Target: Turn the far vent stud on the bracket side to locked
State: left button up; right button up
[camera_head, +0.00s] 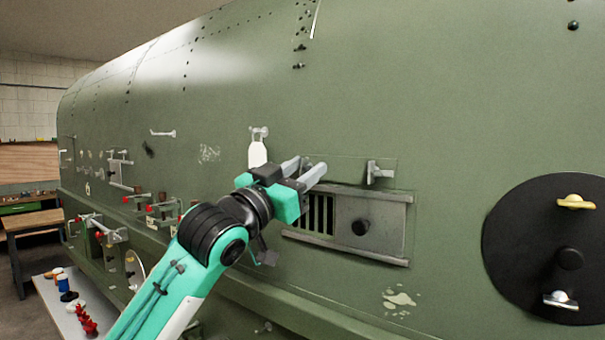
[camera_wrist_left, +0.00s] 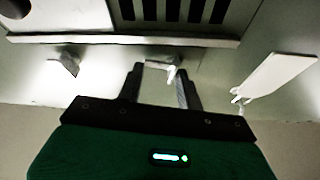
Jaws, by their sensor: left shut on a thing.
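The vent (camera_head: 322,213) is a slotted opening with a sliding plate (camera_head: 370,225) between two rails on the green fuselage. A metal winged stud (camera_head: 378,172) sits above its right part and shows at the left in the wrist view (camera_wrist_left: 65,62). My left gripper (camera_head: 312,170) reaches the skin above the vent's left end. In the wrist view its fingers (camera_wrist_left: 160,75) are closed around another small metal stud (camera_wrist_left: 173,66), the farther one. In the head view the fingers hide that stud. Its exact angle is hard to tell. My right gripper is out of view.
A white tag (camera_head: 257,153) hangs from a fitting just left of the gripper and shows in the wrist view (camera_wrist_left: 278,76). A black round cover (camera_head: 535,235) with a yellow and a metal wing stud is at right. A bench (camera_head: 48,290) with small items stands lower left.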

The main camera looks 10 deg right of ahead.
pick_arm(q)
jog(key=shift+a+m+g, duration=0.1)
jog(key=shift+m+g, duration=0.5)
jog(key=shift+m, duration=0.5)
jog(key=shift+w+f+m+g+h+p, duration=0.1)
jog(key=shift+m+g+h+p, duration=0.25)
jog(key=shift+m, duration=0.7)
jog(key=shift+f+m+g+h+p, duration=0.15)
jog(key=shift+m+g, duration=0.4)
jog(key=shift+m, duration=0.5)
jog(key=shift+r, duration=0.1)
jog(key=shift+m, duration=0.3)
jog(key=shift+g, duration=0.4)
jog(key=o, duration=1)
